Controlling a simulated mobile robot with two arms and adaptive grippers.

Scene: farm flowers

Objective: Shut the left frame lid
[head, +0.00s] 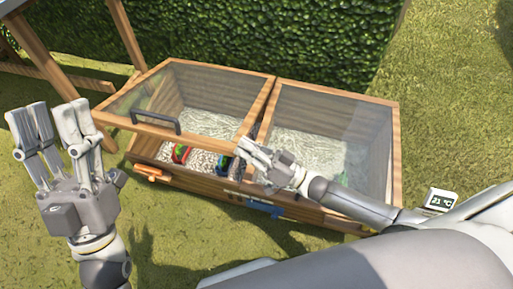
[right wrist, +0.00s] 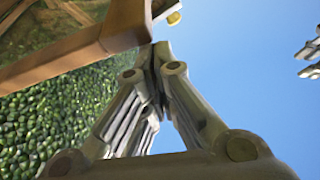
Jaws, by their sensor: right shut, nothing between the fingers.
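The left frame lid (head: 185,68) is a wood-framed clear panel with a dark grey handle (head: 155,122). It is hinged at the back, and its front edge stands raised above the box front, leaving a gap. My right gripper (head: 246,146) is shut and empty at the lid's front right corner. In the right wrist view its fingertips (right wrist: 158,48) meet close to the wooden lid corner (right wrist: 126,22); I cannot tell whether they touch. My left gripper (head: 50,108) is open and empty, left of the box, fingers pointing up.
The right frame lid (head: 335,98) is beside it; my right arm hides part of its front. Red and green items (head: 181,152) lie inside the box on pale gravel. An orange latch (head: 152,173) and blue latch (head: 264,208) are on the box front. A hedge (head: 230,35) stands behind.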

